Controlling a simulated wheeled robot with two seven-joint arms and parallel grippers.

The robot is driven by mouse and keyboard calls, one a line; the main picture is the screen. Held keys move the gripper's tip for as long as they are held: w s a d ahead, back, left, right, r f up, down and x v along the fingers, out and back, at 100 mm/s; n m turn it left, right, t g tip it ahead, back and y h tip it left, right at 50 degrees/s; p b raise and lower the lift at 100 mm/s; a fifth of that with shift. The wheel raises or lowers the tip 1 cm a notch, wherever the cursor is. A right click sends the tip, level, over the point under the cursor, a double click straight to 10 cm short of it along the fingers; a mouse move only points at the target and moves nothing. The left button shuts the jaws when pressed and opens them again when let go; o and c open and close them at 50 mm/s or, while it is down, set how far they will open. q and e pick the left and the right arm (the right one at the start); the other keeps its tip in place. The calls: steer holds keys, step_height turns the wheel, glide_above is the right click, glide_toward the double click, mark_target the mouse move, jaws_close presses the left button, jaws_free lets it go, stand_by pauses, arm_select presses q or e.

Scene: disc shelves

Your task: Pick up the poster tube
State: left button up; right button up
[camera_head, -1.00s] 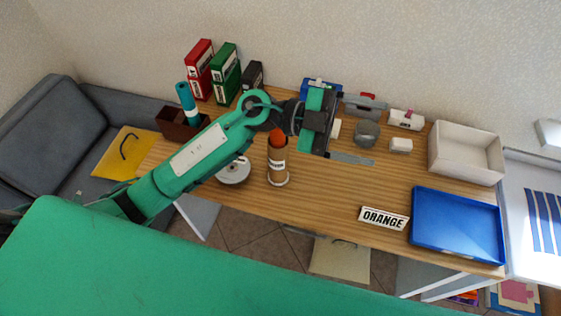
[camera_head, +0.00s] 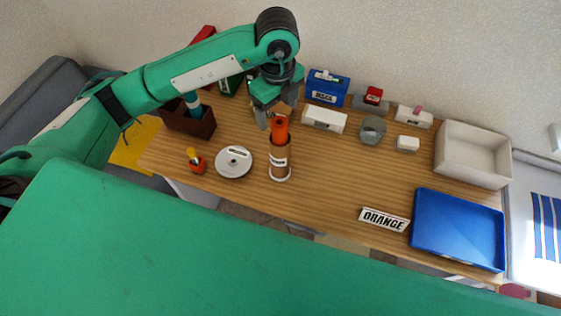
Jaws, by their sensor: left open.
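An orange tube (camera_head: 279,130) stands upright in a brown labelled cylinder (camera_head: 279,162) near the middle of the table. A teal and white tube (camera_head: 193,104) leans in a dark brown box (camera_head: 190,121) at the left. I cannot tell from its look which one is the poster tube. My left gripper (camera_head: 270,117) is open and points down, close to the top of the orange tube, seemingly just behind or beside it. I see nothing held in it. The fingertips are small and partly covered, so contact is unclear. My right gripper is out of view.
The wooden table (camera_head: 335,185) has free room right of the cylinder. A round grey dish (camera_head: 233,163) and small orange pot (camera_head: 197,161) stand left of it. White (camera_head: 324,119) and blue boxes (camera_head: 327,87) stand behind. A blue tray (camera_head: 458,229) and white bin (camera_head: 472,154) are at right.

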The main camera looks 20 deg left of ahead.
mark_target(279, 123)
arm_select(q)
step_height(279, 123, down, 5)
steer(key=shift+f+p, duration=0.1)
steer(key=shift+p, duration=0.55)
steer(key=shift+w+f+p, duration=0.1)
steer(key=shift+f+p, duration=0.2)
steer(key=shift+p, duration=0.1)
steer(key=f+p, duration=0.1)
steer(key=f, duration=0.1)
steer(key=f+p, duration=0.1)
steer(key=f, duration=0.1)
steer(key=shift+w+d+p, duration=0.1)
steer(key=shift+w+p, duration=0.15)
steer(key=shift+p, duration=0.1)
steer(key=shift+f, duration=0.4)
steer(key=c, duration=1.4)
